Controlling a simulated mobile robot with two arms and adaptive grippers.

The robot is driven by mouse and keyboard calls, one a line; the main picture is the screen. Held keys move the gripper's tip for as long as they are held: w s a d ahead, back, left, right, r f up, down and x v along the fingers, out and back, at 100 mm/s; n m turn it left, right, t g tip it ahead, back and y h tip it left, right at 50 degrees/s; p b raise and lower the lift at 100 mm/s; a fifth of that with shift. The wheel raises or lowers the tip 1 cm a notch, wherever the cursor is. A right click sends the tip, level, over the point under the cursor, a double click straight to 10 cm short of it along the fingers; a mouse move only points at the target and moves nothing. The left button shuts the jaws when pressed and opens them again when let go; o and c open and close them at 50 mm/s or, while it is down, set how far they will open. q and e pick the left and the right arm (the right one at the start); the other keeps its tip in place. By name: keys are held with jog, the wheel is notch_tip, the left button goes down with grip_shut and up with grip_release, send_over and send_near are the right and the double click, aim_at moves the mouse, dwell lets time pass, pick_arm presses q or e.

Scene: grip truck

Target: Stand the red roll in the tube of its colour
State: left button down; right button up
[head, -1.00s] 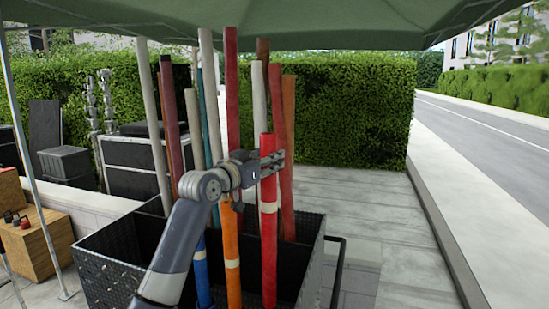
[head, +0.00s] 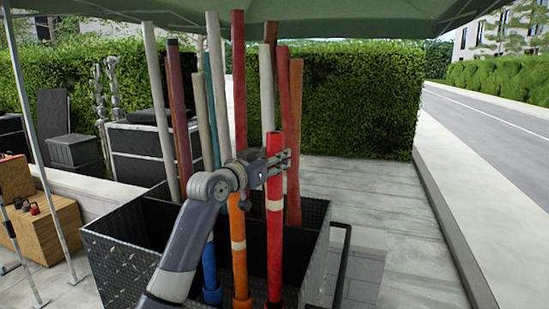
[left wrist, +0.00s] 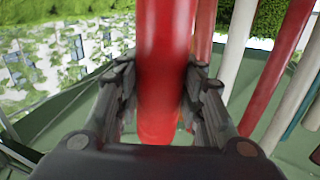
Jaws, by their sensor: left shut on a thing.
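The long red roll (head: 274,245) with a pale band stands upright at the front of the dark metal crate (head: 130,270). My left gripper (head: 279,163) is shut around its upper part. In the left wrist view my left gripper's fingers (left wrist: 163,100) press on both sides of the red roll (left wrist: 165,50). A red tube rim (head: 273,304) shows at the roll's lower end, at the bottom edge of the head view. The roll lines up with it, but I cannot tell how deep it sits. My right gripper is not in view.
An orange roll (head: 239,265) and a blue roll (head: 209,265) stand in tubes just left. Several tall rolls, white, red and brown, rise behind. A wooden box (head: 50,235) is at the left. Open pavement (head: 400,230) lies to the right.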

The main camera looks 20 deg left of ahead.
pick_arm(q)
jog(key=shift+f+b, duration=0.65)
jog(key=shift+f, duration=0.25)
jog(key=b, duration=0.6)
send_over(271, 215)
jog(key=w, duration=0.2)
jog(key=shift+d+f, duration=0.2)
jog(key=shift+f, duration=3.5)
jog(key=shift+f+b, duration=1.5)
jog(key=shift+f, duration=1.65)
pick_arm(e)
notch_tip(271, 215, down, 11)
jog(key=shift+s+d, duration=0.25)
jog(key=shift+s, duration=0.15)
pick_arm(q)
jog(key=shift+f+b, duration=0.35)
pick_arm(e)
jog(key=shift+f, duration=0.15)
